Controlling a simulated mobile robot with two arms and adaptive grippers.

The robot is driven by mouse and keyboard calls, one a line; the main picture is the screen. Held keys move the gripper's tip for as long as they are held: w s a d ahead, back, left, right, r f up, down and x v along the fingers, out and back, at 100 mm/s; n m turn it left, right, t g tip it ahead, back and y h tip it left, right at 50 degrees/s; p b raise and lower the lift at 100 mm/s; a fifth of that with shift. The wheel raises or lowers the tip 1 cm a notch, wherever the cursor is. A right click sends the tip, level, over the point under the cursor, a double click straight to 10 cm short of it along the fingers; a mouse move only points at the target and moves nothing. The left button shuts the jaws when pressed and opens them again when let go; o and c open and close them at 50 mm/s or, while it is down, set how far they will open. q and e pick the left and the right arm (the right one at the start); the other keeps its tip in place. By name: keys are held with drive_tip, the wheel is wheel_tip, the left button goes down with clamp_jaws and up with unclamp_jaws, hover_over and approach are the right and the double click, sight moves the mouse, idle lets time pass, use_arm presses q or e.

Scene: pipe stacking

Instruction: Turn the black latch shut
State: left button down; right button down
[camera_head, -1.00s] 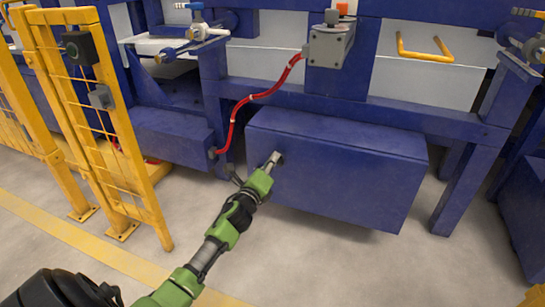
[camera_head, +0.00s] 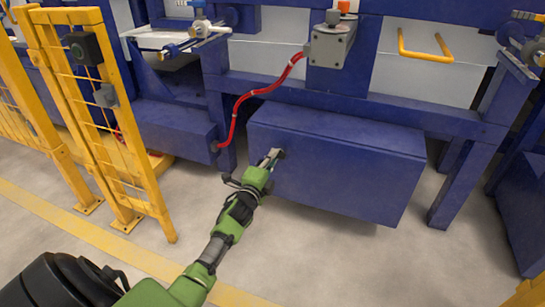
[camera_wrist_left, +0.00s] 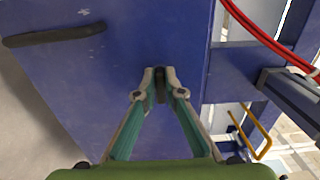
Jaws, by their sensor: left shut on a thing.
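The blue box (camera_head: 345,165) stands low under the blue frame, with its lid seemingly closed. My left gripper (camera_head: 273,157) reaches the left end of its front face. In the left wrist view, the gripper (camera_wrist_left: 160,82) has its two fingers closed around a small black latch (camera_wrist_left: 160,90) on the blue face. The fingertips hide part of the latch, so its exact angle is hard to tell. In the head view the fingers mostly cover the latch. My right gripper is not in view.
A black bar handle (camera_wrist_left: 55,36) lies on the same blue face in the left wrist view. A red hose (camera_head: 240,105) hangs left of the box. A yellow fence (camera_head: 110,120) stands at the left. The floor (camera_head: 350,265) in front is clear.

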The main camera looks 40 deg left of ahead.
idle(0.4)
use_arm(q)
drive_tip(key=c, duration=2.1)
unclamp_jaws()
drive_tip(key=shift+c, duration=0.2)
drive_tip(key=v, duration=1.2)
